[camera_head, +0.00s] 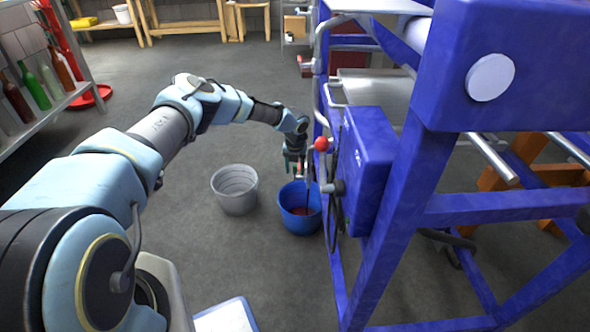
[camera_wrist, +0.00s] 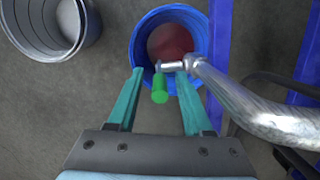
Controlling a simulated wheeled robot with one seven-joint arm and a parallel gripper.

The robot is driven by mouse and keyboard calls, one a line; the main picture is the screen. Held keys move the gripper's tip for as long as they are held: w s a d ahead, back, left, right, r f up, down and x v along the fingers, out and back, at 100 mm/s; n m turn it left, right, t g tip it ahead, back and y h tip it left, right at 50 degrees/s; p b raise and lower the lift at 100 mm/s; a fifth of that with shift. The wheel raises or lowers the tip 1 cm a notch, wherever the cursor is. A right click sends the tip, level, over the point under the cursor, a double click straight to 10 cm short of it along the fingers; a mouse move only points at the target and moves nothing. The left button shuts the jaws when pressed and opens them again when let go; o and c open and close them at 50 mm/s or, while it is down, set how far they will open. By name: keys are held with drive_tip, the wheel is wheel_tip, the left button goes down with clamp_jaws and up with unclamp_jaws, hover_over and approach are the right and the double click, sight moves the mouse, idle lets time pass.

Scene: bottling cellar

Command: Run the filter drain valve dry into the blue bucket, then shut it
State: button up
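The blue bucket (camera_head: 287,215) stands on the floor beside the blue filter frame (camera_head: 398,215). In the wrist view the blue bucket (camera_wrist: 143,27) holds red liquid. The metal drain valve (camera_wrist: 196,66) comes in from the right over the bucket, with a green handle (camera_wrist: 160,90) pointing toward my wrist. My gripper (camera_wrist: 160,73) is open, with one teal finger on each side of the handle and a gap on both sides. In the head view my gripper (camera_head: 294,160) hangs above the bucket.
A grey bucket (camera_head: 234,190) stands left of the blue one and also shows in the wrist view (camera_wrist: 50,30). A red-knobbed lever (camera_head: 321,144) is on the filter frame's near side. A bottle shelf (camera_head: 40,115) stands at left.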

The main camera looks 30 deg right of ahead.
drive_tip(key=shift+r, duration=0.1)
wheel_tip(320, 180, up, 10)
drive_tip(key=s+p, duration=0.1)
drive_tip(key=p, duration=0.1)
drive_tip(key=shift+s+a+r, duration=0.25)
drive_tip(key=shift+s+a, duration=0.05)
drive_tip(key=shift+a, duration=0.1)
idle(0.3)
